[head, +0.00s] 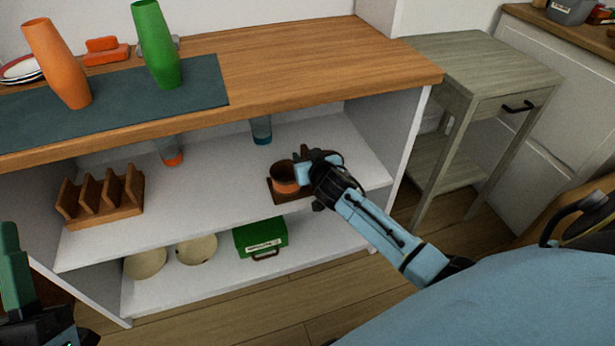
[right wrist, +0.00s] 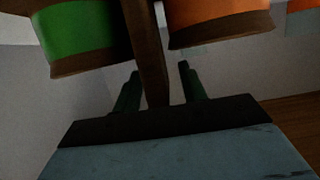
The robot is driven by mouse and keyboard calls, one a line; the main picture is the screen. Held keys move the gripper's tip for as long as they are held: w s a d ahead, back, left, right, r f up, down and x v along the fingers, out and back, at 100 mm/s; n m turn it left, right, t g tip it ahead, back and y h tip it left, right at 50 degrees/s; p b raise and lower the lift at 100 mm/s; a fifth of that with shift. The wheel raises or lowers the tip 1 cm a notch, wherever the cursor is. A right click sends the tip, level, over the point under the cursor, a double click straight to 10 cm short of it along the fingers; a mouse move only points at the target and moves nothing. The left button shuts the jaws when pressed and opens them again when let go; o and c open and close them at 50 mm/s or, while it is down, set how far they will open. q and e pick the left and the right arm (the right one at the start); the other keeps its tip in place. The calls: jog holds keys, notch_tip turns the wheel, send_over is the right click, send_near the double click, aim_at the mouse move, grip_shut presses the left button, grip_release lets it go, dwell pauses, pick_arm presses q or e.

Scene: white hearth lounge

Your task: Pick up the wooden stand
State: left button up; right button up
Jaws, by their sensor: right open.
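The wooden stand (head: 274,193) is on the white middle shelf, with a dark brown base and an orange-brown cup (head: 285,184) on it. In the right wrist view its upright wooden post (right wrist: 148,50) shows between a green cup (right wrist: 82,38) and an orange cup (right wrist: 218,22). My right gripper (head: 304,172) is at the stand and hides part of it. In the right wrist view its fingers (right wrist: 159,88) are open, one on each side of the post; contact is not clear. My left gripper (head: 14,270) is partly in view at the lower left, away from the stand.
A slotted wooden rack (head: 103,200) stands on the same shelf at the left. Glasses (head: 261,130) stand further back. A green box (head: 260,237) and bowls (head: 196,249) are on the shelf below. The wooden countertop (head: 300,70) overhangs the shelf.

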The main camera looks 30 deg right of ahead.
jog(key=shift+c, duration=0.4)
grip_shut()
jog(key=shift+r, duration=0.15)
